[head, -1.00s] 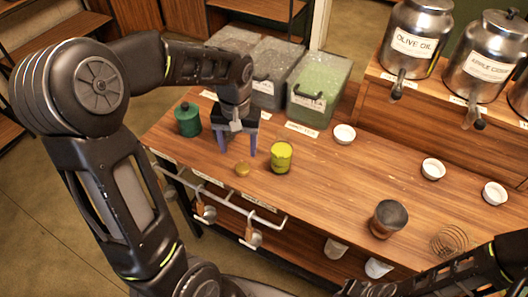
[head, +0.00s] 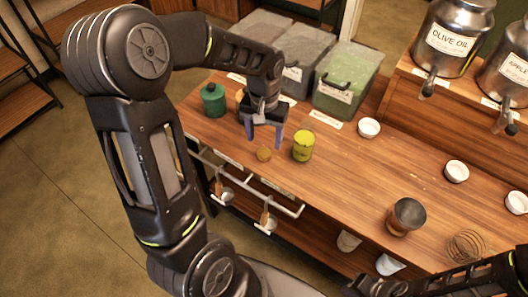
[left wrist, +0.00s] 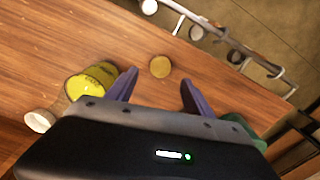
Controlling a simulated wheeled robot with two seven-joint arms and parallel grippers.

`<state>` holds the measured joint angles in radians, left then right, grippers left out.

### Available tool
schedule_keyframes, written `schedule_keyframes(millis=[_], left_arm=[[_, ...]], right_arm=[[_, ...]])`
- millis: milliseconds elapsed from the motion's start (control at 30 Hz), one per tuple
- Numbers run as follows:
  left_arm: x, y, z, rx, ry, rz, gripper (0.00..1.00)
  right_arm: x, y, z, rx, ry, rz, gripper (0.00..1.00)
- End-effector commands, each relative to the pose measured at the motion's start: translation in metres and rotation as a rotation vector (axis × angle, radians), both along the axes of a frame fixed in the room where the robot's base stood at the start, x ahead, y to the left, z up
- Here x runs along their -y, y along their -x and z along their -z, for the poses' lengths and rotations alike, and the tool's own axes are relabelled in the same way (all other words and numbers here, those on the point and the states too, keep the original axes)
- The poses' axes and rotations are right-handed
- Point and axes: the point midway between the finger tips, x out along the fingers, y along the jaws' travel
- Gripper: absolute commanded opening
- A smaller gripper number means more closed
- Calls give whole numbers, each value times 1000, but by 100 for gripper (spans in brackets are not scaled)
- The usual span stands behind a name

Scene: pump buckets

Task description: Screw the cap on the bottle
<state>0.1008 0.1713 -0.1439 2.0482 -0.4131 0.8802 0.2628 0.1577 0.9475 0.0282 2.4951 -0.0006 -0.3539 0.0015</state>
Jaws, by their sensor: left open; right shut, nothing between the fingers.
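The small round golden-brown cap (head: 264,154) lies flat on the table near its front edge. It also shows in the left wrist view (left wrist: 160,67), just beyond the fingertips and between their lines. The bottle (head: 303,147), with yellow-green contents, stands upright to the right of the cap; in the left wrist view (left wrist: 88,82) it is close beside a finger. My left gripper (head: 265,139) is open and empty, fingers pointing down behind the cap. My right gripper (head: 360,287) is shut and empty at the bottom edge, mostly dark and cut off.
A green lidded jar (head: 213,101) stands left of my left gripper. Ingredient bins (head: 345,85) stand behind. White bowls (head: 368,128), a dark-topped cup (head: 406,217) and a wire coil (head: 467,246) are to the right. A rail (head: 250,185) runs along the front edge.

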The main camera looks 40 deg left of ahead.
Motion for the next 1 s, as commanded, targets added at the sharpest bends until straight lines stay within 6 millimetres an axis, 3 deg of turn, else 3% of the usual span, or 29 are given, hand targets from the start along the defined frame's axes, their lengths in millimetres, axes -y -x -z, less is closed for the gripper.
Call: schedule_keyframes(millis=[267, 667, 1000], left_arm=[[0, 1, 3, -2, 0, 0, 61], [1, 3, 50, -3, 1, 1, 61], [1, 3, 52, 0, 0, 1, 61]], right_arm=[[0, 0, -1, 0, 0, 0, 0], [1, 1, -9, -4, 2, 1, 0], [1, 1, -9, -4, 2, 1, 0]])
